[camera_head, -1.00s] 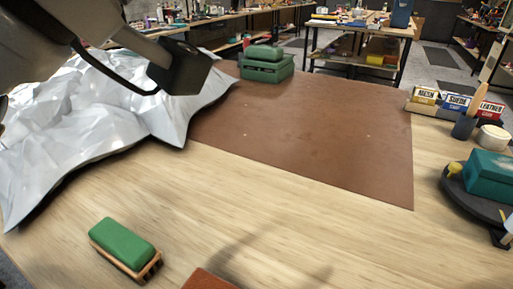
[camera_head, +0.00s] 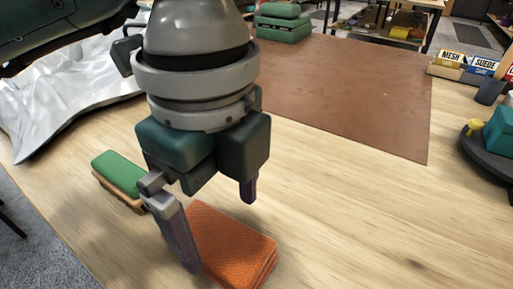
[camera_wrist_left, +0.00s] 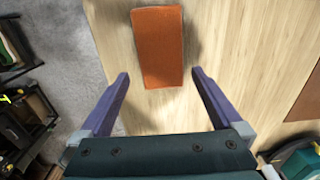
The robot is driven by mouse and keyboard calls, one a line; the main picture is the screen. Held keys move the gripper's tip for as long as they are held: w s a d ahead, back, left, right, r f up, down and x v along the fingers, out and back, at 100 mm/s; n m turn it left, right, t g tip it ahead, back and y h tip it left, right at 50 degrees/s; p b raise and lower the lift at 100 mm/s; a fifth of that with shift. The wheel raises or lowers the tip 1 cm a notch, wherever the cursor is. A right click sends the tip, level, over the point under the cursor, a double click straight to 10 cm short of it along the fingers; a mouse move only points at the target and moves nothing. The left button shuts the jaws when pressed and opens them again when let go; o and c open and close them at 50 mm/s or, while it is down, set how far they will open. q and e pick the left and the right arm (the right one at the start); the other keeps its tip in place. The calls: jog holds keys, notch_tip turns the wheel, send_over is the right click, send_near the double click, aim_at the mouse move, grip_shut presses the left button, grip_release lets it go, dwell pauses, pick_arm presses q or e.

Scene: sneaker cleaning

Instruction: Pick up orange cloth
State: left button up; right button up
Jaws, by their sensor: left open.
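The orange cloth (camera_head: 232,245) is a folded, thick rectangle lying on the wooden table near its front edge in the head view. It also shows in the left wrist view (camera_wrist_left: 158,47), upper middle, between and beyond the fingertips. My left gripper (camera_head: 219,222) is open and empty above the cloth, fingers pointing down. In the left wrist view its two purple fingers (camera_wrist_left: 160,76) stand wide apart, one to each side of the cloth's line. In the head view the gripper hides part of the cloth's far left side. My right gripper is not in view.
A green-topped brush (camera_head: 120,174) lies left of the cloth. A brown mat (camera_head: 345,95) covers the table's back middle. Crumpled silver sheeting (camera_head: 60,95) is at left, a green box (camera_head: 283,28) behind. A dark round tray (camera_head: 480,160) stands right. The table right of the cloth is clear.

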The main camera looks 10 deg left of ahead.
aim_at(228, 244)
pick_arm(q)
notch_tip(228, 244, down, 6)
jog(key=shift+w+f, duration=0.1)
jog(key=shift+f, duration=0.1)
jog(key=c, duration=1.1)
jog(key=shift+r, duration=0.2)
jog(key=shift+c, duration=0.2)
notch_tip(228, 244, up, 20)
jog(key=p, duration=0.2)
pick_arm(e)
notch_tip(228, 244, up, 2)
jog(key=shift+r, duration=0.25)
pick_arm(q)
jog(key=shift+f, duration=0.15)
